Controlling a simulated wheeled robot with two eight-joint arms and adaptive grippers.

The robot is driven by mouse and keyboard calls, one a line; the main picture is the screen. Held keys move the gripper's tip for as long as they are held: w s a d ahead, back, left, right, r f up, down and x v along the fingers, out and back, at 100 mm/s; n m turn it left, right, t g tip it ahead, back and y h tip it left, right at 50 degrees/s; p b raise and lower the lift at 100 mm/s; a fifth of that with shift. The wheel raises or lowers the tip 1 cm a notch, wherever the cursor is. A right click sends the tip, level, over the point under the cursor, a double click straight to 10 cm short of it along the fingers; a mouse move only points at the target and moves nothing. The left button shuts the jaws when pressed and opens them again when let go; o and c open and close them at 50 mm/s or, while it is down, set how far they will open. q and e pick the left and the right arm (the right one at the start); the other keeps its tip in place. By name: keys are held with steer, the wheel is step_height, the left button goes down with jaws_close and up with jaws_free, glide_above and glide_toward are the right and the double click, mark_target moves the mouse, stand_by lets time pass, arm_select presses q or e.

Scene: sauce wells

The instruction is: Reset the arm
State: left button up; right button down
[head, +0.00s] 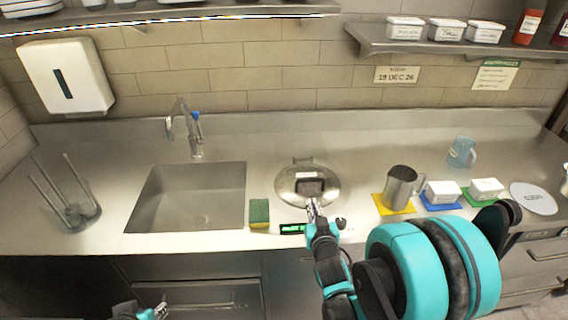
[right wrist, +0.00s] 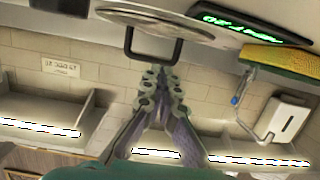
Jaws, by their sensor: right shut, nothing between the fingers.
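My right gripper (head: 313,207) is shut and empty. It points toward the round metal lid (head: 291,193) of the well, just in front of the lid's dark square handle (head: 309,187). In the right wrist view, the closed fingertips (right wrist: 160,72) lie close to the handle (right wrist: 130,45), with nothing between them. I cannot tell whether they touch it.
A green-and-yellow sponge (head: 259,212) and a lit display (head: 293,228) are near the lid. The sink (head: 190,195) is left. A metal jug (head: 400,187) on a yellow mat and white containers (head: 443,191) on coloured mats stand right.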

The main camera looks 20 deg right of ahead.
steer(key=shift+s+a+r+g, duration=0.15)
steer(key=shift+a+g, duration=0.1)
steer(key=shift+g, duration=0.15)
steer(key=s+a+g, duration=0.1)
steer(key=s, duration=0.1)
steer(key=s+a+g+y, duration=0.1)
steer(key=s, duration=0.1)
steer(key=s+a+n+g, duration=0.1)
steer(key=a, duration=0.1)
steer(key=shift+s+r+g+y, duration=0.1)
steer(key=shift+s+g+y, duration=0.2)
steer(key=shift+s, duration=0.1)
steer(key=s+a+n+g+y, duration=0.1)
steer(key=s+a+g, duration=0.3)
steer(key=s, duration=0.8)
steer(key=shift+a+n+y, duration=0.3)
steer(key=shift+a+y, duration=0.2)
steer(key=shift+a, duration=0.2)
